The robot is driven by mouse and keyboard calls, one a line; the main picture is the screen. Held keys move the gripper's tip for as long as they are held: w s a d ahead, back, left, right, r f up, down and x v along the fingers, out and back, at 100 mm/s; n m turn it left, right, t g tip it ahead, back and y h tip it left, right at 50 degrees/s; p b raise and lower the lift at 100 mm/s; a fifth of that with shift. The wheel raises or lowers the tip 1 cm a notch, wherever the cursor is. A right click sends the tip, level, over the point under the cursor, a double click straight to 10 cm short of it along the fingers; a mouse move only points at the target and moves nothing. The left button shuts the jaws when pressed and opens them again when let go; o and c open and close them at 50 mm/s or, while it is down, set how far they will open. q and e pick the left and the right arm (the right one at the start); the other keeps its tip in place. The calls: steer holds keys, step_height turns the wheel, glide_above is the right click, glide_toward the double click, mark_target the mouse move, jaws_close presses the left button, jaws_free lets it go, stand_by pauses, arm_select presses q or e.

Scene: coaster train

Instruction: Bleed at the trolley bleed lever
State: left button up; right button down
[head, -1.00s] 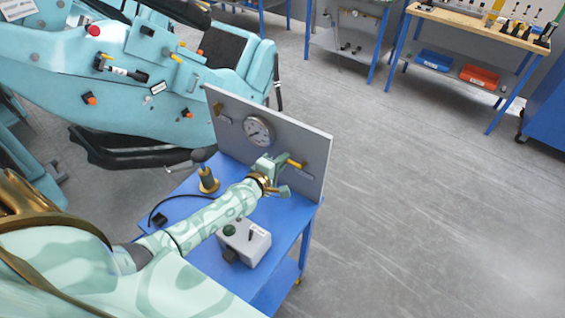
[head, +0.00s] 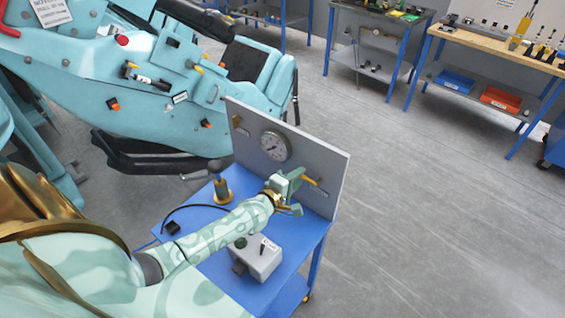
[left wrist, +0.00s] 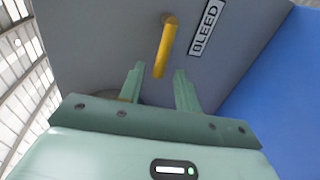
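The yellow bleed lever (head: 312,181) sticks out of the upright grey panel (head: 330,160) on the blue trolley (head: 318,240). In the left wrist view the lever (left wrist: 167,45) hangs down beside a BLEED label (left wrist: 207,27). My left gripper (head: 297,187) is open in front of it. In the left wrist view my left gripper's fingers (left wrist: 158,68) stand apart, with the lever's lower end in line with the gap between them. Whether it reaches in between them is hard to tell. A round gauge (head: 275,146) is on the panel. My right gripper is not in view.
A grey box with a green button (head: 258,258) and a brass-based hand lever (head: 222,190) stand on the trolley below and beside my left forearm. A turquoise coaster car (head: 150,90) is behind the trolley. The floor to the right is clear.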

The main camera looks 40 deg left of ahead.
arm_select(q)
steer(key=s+r+p, duration=0.1)
steer(key=s+r, duration=0.2)
steer(key=s, duration=1.2)
steer(key=shift+a+p, duration=0.35)
steer(key=shift+a, duration=0.1)
steer(key=shift+s, duration=0.1)
